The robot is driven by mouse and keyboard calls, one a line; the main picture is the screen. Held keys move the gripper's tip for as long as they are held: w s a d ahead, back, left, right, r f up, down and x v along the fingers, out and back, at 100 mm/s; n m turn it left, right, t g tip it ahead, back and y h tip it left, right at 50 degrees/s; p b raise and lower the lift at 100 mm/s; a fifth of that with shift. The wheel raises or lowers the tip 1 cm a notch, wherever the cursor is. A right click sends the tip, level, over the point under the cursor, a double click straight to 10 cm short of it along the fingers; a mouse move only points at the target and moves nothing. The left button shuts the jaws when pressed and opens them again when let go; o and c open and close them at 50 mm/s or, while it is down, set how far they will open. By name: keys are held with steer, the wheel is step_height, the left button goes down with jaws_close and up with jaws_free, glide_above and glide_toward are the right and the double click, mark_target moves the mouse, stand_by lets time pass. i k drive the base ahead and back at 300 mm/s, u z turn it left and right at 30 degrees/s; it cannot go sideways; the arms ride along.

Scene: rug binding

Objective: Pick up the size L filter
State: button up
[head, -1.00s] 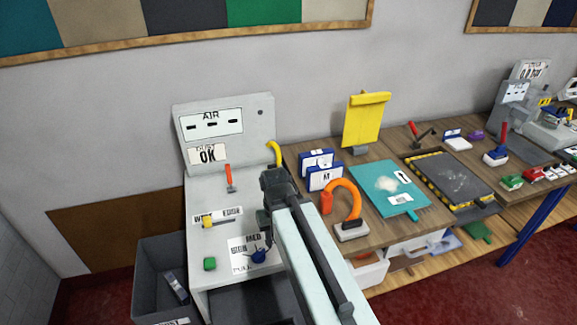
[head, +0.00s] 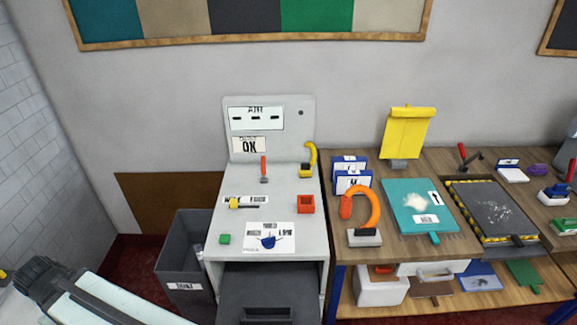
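Two blue-framed filters with white faces stand one behind the other near the left end of the wooden bench: a rear one (head: 350,160) and a front one (head: 352,182). Their size letters are too small to read surely here, though the front one looks like M. I cannot confirm which is L. My gripper (head: 32,277) is at the far lower left, well away from both filters, with nothing visible in it. Its fingers are too unclear to tell open from shut.
An orange hose tool (head: 362,205) stands just in front of the filters. The grey station (head: 290,190) and a grey bin (head: 180,262) lie between my gripper and the bench.

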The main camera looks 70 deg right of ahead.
mark_target(338, 162)
steer(key=u, duration=0.8)
steer(key=k, duration=2.85)
steer(key=z, duration=1.05)
steer(key=i, duration=1)
steer(key=u, duration=0.25)
